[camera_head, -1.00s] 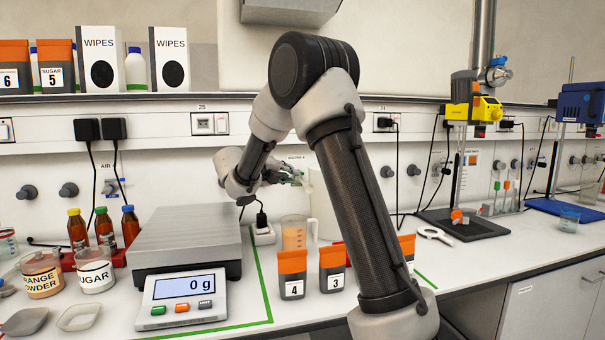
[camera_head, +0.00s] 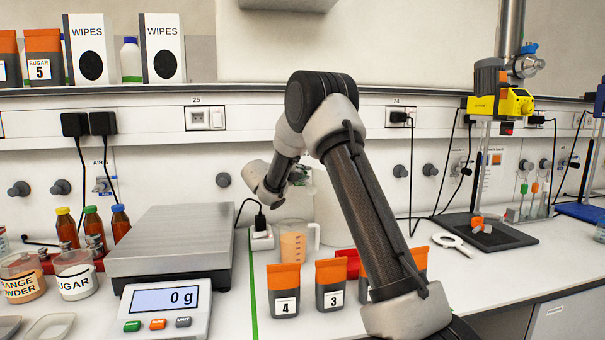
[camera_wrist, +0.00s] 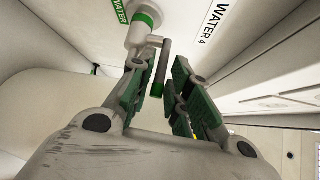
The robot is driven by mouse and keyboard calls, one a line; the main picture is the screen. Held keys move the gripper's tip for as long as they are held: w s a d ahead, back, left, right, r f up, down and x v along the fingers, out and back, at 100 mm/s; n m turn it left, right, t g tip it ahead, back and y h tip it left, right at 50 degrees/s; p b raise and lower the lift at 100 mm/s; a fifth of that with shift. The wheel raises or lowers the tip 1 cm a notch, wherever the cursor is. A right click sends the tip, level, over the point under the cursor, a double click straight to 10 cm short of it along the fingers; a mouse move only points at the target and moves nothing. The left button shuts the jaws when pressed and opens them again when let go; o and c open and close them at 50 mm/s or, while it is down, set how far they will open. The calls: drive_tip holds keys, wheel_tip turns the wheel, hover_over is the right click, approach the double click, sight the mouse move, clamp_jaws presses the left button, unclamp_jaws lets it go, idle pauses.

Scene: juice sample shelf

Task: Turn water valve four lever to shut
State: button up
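The water valve four fitting (camera_wrist: 143,30) shows in the wrist view as a pale body with a green ring on the wall, beside the label WATER 4 (camera_wrist: 213,20). Its lever (camera_wrist: 164,60) is a grey bar with a green end that hangs between my fingers. My gripper (camera_wrist: 165,68) is open, with one green-padded finger on each side of the lever. I cannot tell whether the left finger touches it. In the head view my gripper (camera_head: 301,176) is mostly hidden behind my arm, and the valve cannot be made out.
A large pale container (camera_head: 328,205) and a measuring jug (camera_head: 293,243) stand below my gripper. Pouches 4 (camera_head: 284,292) and 3 (camera_head: 330,287) stand in front. A scale (camera_head: 170,250) is at the left. Other wall valves (camera_head: 401,171) sit to the right.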

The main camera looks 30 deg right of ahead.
drive_tip(key=shift+w+d, duration=0.15)
drive_tip(key=shift+d, duration=0.15)
clamp_jaws()
drive_tip(key=shift+d+r+n+t+y, duration=0.1)
drive_tip(key=shift+d+n+t+y, duration=0.2)
drive_tip(key=shift+t, duration=0.2)
drive_tip(key=shift+n+t+y, duration=0.4)
